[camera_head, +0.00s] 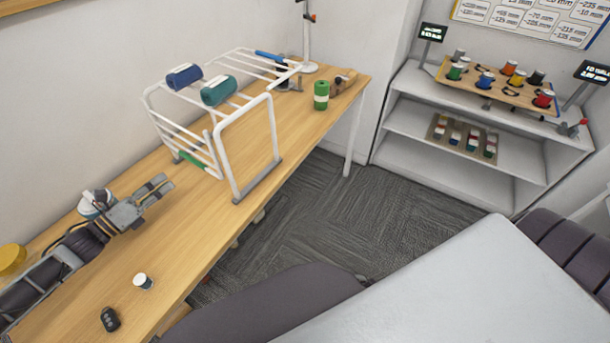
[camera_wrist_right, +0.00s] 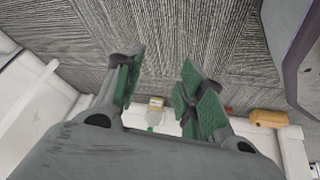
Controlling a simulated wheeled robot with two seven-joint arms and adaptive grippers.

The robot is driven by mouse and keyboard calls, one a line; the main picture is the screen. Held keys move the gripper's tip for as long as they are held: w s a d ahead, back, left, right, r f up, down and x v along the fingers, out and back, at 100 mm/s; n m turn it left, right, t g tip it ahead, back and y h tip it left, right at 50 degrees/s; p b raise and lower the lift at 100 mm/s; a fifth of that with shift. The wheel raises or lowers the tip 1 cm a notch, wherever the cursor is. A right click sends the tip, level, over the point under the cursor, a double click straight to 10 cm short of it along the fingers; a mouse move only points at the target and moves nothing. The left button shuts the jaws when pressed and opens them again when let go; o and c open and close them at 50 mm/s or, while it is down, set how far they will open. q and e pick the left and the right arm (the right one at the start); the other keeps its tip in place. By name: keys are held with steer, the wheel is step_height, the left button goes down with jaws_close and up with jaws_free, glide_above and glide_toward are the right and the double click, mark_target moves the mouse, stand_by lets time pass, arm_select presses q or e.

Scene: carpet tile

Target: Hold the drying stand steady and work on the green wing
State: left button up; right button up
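The white-barred drying stand (camera_head: 240,148) stands on the wooden table in the head view. A blue roll (camera_head: 185,77) and a teal roll (camera_head: 219,90) rest on its top bars. A green strip (camera_head: 191,158) shows low on its left side; I cannot tell whether this is the green wing. My left gripper (camera_head: 163,187) is over the table, left of and nearer than the stand, apart from it. Its fingers look parted and empty. My right gripper (camera_wrist_right: 160,92) is open and empty in the right wrist view, with carpet beyond it. It is not in the head view.
A green spool (camera_head: 321,95) stands at the table's far end. A white cup (camera_head: 143,281), a black object (camera_head: 110,319) and a yellow disc (camera_head: 12,258) lie near the front. A white shelf (camera_head: 470,118) holds spools. Table before the stand is clear.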

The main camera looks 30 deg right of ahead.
steer(key=w+r+t, duration=0.4)
steer(key=w+r, duration=0.8)
steer(key=n+t+y, duration=0.2)
steer(key=t+y, duration=0.4)
steer(key=t, duration=0.1)
glide_toward(277, 160)
steer(key=s+r, duration=0.1)
steer(key=s+d+r, duration=0.1)
steer(key=s, duration=0.1)
steer(key=shift+d+r, duration=0.1)
steer(key=shift+r, duration=0.1)
steer(key=shift+w, duration=0.15)
steer(key=shift+r+x, duration=0.2)
steer(key=shift+x, duration=6.55)
steer(key=shift+d, duration=0.1)
steer(key=shift+c, duration=0.5)
jaws_close()
